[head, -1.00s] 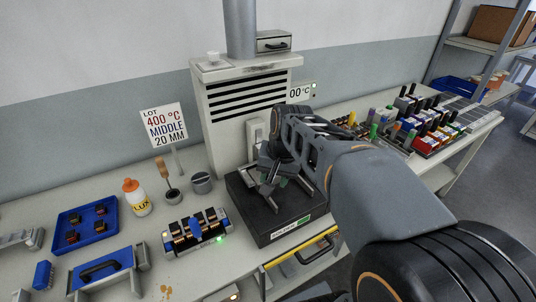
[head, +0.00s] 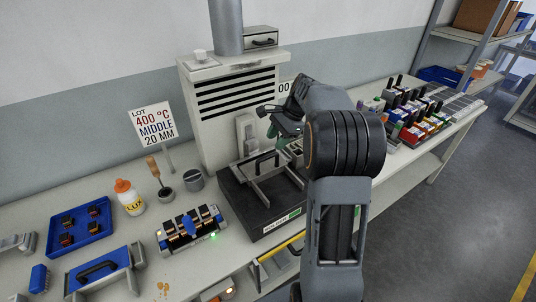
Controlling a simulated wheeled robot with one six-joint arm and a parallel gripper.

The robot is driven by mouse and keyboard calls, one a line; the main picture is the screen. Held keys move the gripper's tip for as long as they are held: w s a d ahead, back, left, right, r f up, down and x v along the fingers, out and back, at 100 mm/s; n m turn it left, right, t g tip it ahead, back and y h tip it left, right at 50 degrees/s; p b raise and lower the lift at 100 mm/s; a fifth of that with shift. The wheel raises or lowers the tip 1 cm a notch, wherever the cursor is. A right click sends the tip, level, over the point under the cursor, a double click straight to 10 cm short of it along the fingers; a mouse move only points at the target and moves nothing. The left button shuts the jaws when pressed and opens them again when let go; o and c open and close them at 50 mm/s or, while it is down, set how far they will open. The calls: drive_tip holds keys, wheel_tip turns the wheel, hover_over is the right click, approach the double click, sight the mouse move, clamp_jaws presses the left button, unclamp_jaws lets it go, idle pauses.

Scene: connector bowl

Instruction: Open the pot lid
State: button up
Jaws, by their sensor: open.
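A black box-shaped pot unit (head: 238,204) with a green-marked label on its front stands on the bench below the vented cabinet. On its top is a grey lid-like plate or frame (head: 252,180) with a dark bar handle (head: 263,161). I cannot tell whether this lid is fully closed. My gripper (head: 270,119) is open, above and behind the handle, close to the cabinet front. It is apart from the handle and seems to hold nothing. My arm hides the right side of the pot unit.
A white vented cabinet (head: 225,100) with a metal duct stands behind. Several coloured connector bins (head: 412,117) stand to the right.

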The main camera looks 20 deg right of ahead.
sight(268, 157)
drive_tip(key=shift+x, duration=3.55)
clamp_jaws()
